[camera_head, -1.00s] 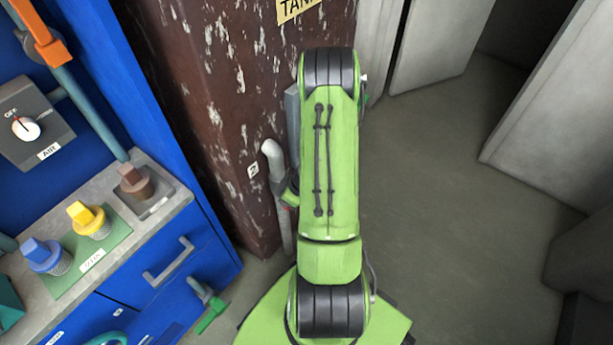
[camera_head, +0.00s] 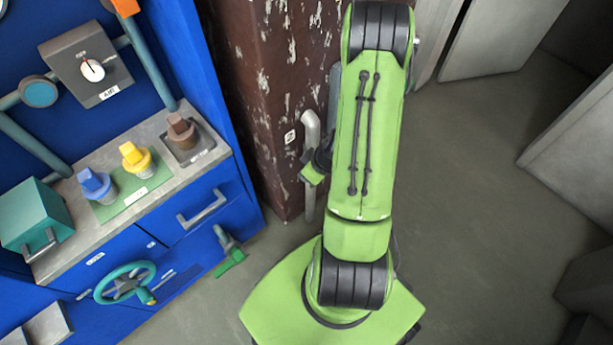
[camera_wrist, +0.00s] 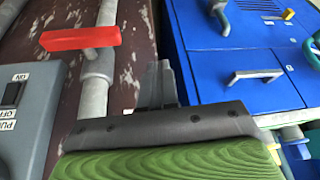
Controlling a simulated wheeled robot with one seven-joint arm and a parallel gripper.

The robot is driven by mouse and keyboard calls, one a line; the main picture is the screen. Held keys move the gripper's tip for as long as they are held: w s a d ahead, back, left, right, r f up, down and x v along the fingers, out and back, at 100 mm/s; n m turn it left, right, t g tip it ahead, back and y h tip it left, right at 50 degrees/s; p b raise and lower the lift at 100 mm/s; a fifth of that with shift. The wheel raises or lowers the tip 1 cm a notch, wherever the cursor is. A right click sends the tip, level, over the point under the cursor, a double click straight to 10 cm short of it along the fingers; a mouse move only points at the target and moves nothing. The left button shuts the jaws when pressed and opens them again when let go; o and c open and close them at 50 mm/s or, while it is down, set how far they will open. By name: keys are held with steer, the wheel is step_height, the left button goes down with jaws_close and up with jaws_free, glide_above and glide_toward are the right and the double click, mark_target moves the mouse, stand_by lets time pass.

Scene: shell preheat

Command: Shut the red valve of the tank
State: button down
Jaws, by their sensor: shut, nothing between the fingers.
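The red valve handle (camera_wrist: 80,38) shows in the wrist view at the upper left. It is a bar lying crosswise to a grey pipe (camera_wrist: 98,85) on the rusty brown tank. My gripper (camera_wrist: 163,82) is shut and empty, to the right of the pipe and below the handle in that picture, apart from the handle. In the head view the tank (camera_head: 270,90) stands behind my green arm, with a bent grey pipe (camera_head: 311,130) on it. The red handle is hidden there, and my fingertips cannot be made out.
A blue cabinet (camera_head: 190,240) with a counter, knobs, a green valve (camera_head: 231,262) and a teal wheel (camera_head: 125,283) stands left of the tank. A grey switch box (camera_wrist: 28,110) lies left of the pipe in the wrist view. The floor (camera_head: 470,200) to the right is clear.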

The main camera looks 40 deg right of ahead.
steer(key=s+a+r+p, duration=0.1)
steer(key=p, duration=0.3)
steer(key=a+r+p, duration=0.1)
steer(key=p, duration=0.3)
steer(key=shift+s+a, duration=0.35)
steer(key=shift+a, duration=0.05)
steer(key=shift+f, duration=0.15)
steer(key=w+a+r+n+p, duration=0.1)
steer(key=w+a+r, duration=0.1)
steer(key=r, duration=0.9)
steer(key=w+a+r+p, duration=0.2)
steer(key=w+a+r, duration=0.1)
steer(key=r, duration=0.8)
steer(key=s+a+r+m+p, duration=0.1)
steer(key=s+a+r, duration=0.2)
steer(key=s+r, duration=0.4)
steer(key=s+a+r+m+t+h+p, duration=0.1)
steer(key=s+a+r, duration=0.3)
steer(key=r, duration=0.9)
steer(key=s+m, duration=0.1)
steer(key=s, duration=0.2)
steer(key=shift+m, duration=0.3)
